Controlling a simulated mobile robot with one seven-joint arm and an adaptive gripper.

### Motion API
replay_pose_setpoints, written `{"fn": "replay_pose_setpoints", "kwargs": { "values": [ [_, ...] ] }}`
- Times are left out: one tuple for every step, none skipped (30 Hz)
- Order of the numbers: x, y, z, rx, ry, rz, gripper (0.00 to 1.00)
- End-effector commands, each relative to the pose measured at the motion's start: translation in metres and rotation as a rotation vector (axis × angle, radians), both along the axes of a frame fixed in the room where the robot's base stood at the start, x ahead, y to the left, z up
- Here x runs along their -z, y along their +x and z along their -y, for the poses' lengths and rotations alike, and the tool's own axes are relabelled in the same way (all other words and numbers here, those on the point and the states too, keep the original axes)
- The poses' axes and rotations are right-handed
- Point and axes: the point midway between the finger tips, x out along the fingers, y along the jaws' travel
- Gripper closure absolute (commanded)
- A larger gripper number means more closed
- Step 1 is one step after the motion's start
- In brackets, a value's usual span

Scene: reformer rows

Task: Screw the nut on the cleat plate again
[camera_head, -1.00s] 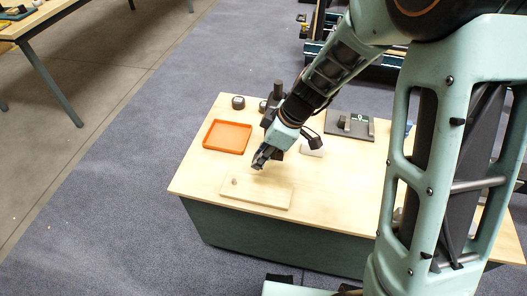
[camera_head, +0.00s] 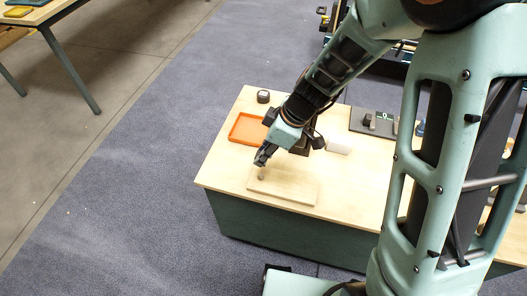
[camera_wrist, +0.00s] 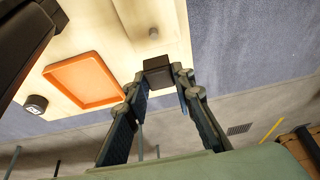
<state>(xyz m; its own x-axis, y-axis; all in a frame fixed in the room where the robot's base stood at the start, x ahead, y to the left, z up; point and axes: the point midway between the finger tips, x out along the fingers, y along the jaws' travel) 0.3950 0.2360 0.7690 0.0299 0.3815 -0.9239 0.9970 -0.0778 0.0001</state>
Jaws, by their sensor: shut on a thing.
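A pale board (camera_head: 290,187), which I take for the cleat plate, lies flat near the table's front edge. A short grey stud (camera_head: 261,172) stands at its left end; it also shows in the wrist view (camera_wrist: 153,33). My gripper (camera_head: 262,158) points down just above the stud. In the wrist view my gripper (camera_wrist: 158,73) is shut on a dark block-like piece, which I take for the nut (camera_wrist: 157,74). The nut and the stud show apart there. In the head view the fingers hide the nut.
An orange tray (camera_head: 232,129) and a dark round piece (camera_head: 263,96) stand behind my gripper. A white piece (camera_head: 339,146) and a dark plate with a grey block (camera_head: 362,128) are to the right.

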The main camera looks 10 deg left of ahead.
Motion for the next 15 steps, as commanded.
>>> {"fn": "replay_pose_setpoints", "kwargs": {
  "values": [
    [0.0,0.0,-0.0001,0.0,0.0,0.0,1.0],
    [0.0,0.0,0.0,0.0,0.0,0.0,1.0],
    [0.0001,0.0,0.0,0.0,0.0,0.0,1.0],
    [0.0003,0.0001,-0.0001,-0.001,0.0,0.0,1.0],
    [0.0004,0.0001,-0.0001,-0.001,0.0,0.0,1.0],
    [0.0007,0.0001,-0.0001,-0.001,0.0,0.0,1.0],
    [0.0009,0.0001,-0.0001,-0.002,0.0,0.001,1.0],
    [0.0012,0.0002,0.0,-0.001,0.0,0.002,1.0],
    [0.0014,0.0003,0.0,-0.001,0.0,0.001,1.0],
    [0.0016,0.0004,-0.0001,0.0,0.001,0.002,1.0],
    [0.0017,0.0005,0.0,0.0,0.001,0.002,1.0],
    [0.0023,0.0006,0.0001,0.0,0.001,0.002,1.0],
    [0.0045,0.0003,0.0002,-0.001,0.0,0.001,1.0],
    [0.0061,0.0002,0.0001,-0.001,0.0,0.001,1.0],
    [0.0078,0.0002,0.0001,-0.001,0.0,0.001,1.0]
  ]
}}
